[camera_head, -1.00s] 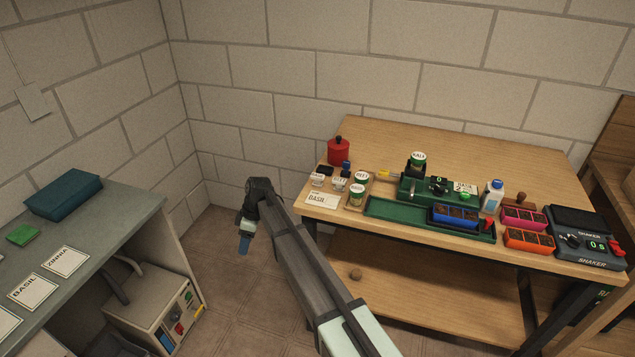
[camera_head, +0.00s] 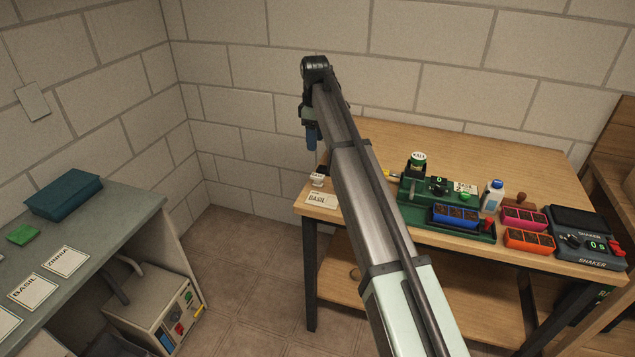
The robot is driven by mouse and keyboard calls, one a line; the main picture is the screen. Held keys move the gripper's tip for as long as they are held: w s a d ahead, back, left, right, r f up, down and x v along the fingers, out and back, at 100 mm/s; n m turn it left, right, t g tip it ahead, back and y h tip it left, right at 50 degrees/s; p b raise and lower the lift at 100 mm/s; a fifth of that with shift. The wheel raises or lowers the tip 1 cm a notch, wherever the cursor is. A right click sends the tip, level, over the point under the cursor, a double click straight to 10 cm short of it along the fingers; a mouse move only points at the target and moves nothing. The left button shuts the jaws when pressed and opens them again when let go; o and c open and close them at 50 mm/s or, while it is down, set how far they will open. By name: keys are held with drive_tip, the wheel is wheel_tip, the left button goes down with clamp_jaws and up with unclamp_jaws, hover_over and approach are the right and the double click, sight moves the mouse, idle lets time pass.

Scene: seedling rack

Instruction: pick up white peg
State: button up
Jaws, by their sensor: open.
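A small white piece (camera_head: 317,180) stands at the left end of the wooden table. It may be the white peg, but it is too small to be sure. A second similar white piece seen earlier beside it is now hidden behind my arm.
A BASIL card (camera_head: 321,200) lies in front of the white piece. A green tray (camera_head: 483,235) with a blue seedling block (camera_head: 456,215), a white bottle (camera_head: 492,197) and a shaker (camera_head: 590,240) are to the right. My arm covers the table's left-middle part.

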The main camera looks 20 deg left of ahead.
hover_over(318, 175)
drive_tip(key=f, duration=0.8)
drive_tip(key=shift+s+a+f, duration=0.15)
drive_tip(key=shift+a+f, duration=0.1)
drive_tip(key=shift+a, duration=0.05)
drive_tip(key=shift+d+f, duration=0.15)
drive_tip(key=shift+f, duration=1.15)
drive_tip(key=shift+d+f, duration=0.15)
drive_tip(key=shift+f, duration=1.15)
clamp_jaws()
